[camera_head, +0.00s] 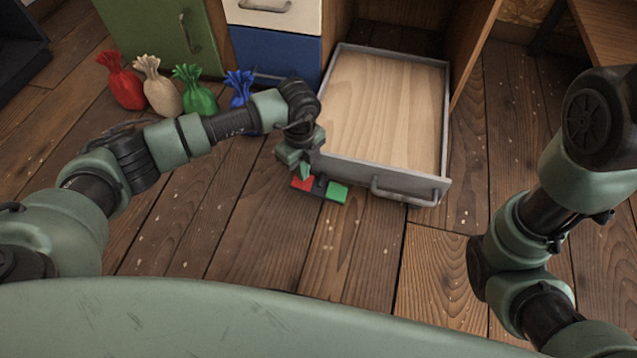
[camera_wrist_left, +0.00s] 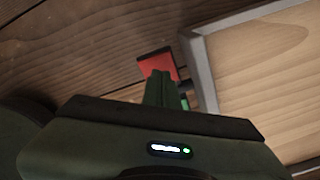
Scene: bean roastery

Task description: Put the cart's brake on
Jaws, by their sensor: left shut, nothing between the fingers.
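A small rocker pedal with a red pad (camera_head: 302,183) and a green pad (camera_head: 337,192), joined by a dark middle, sits low by the front left corner of a grey-rimmed wooden tray (camera_head: 447,120). I cannot tell which pad is lower. My left gripper (camera_head: 305,174) is shut and empty, its fingertips pointing down at the red pad, over or touching it; the gap is unclear. In the left wrist view the red pad (camera_wrist_left: 157,65) shows just beyond the fingertips (camera_wrist_left: 161,76), and the green pad is mostly hidden behind them. My right gripper is out of view.
The tray has a grey handle (camera_head: 403,197) at its front and an empty wooden bed. Red (camera_head: 121,82), beige (camera_head: 158,88), green (camera_head: 195,92) and blue (camera_head: 240,88) sacks stand left of it, before the cabinets (camera_head: 150,35). The plank floor in front is clear.

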